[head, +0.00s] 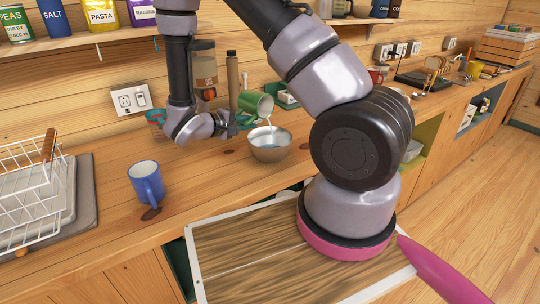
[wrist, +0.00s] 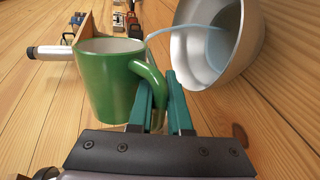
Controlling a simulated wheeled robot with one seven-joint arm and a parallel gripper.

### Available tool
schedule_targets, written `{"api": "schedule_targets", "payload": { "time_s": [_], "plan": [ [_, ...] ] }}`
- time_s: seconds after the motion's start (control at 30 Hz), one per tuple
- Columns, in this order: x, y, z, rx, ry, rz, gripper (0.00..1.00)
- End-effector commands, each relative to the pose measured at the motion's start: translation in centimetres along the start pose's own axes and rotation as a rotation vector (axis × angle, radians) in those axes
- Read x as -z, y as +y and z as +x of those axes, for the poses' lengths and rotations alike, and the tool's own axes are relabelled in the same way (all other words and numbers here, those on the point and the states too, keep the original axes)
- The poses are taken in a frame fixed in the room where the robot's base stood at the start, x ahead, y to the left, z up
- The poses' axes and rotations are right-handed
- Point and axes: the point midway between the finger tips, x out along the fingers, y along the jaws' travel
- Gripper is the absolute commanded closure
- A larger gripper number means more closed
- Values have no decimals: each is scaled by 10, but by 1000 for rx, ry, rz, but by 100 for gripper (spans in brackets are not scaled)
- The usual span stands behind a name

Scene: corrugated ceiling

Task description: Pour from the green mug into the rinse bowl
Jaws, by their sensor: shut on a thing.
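The green mug (head: 256,103) is tilted toward the right, above the left rim of the rinse bowl. A pale stream runs from its lip down into the metal-grey rinse bowl (head: 269,148) on the wooden counter. My gripper (head: 236,121) is beside the mug on its left. In the wrist view my gripper (wrist: 163,84) has its teal fingers shut on the handle of the green mug (wrist: 108,85). There the stream arcs from the mug's mouth into the rinse bowl (wrist: 250,45), where pale liquid shows. The mug's contents are hidden.
A blue mug (head: 146,183) stands on the counter at left, beside a white dish rack (head: 30,190). A bottle with a long neck (head: 232,78) stands behind the green mug. A reddish cup (head: 156,117) is behind my arm. The counter in front of the bowl is clear.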

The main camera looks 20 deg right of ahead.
Motion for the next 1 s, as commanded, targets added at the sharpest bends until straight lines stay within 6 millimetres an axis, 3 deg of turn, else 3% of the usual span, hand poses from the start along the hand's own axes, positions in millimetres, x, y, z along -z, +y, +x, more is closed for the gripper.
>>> {"api": "schedule_targets", "payload": {
  "time_s": [1.0],
  "plan": [
    [3, 5, -1, -1, 33, 107, 100]
  ]
}}
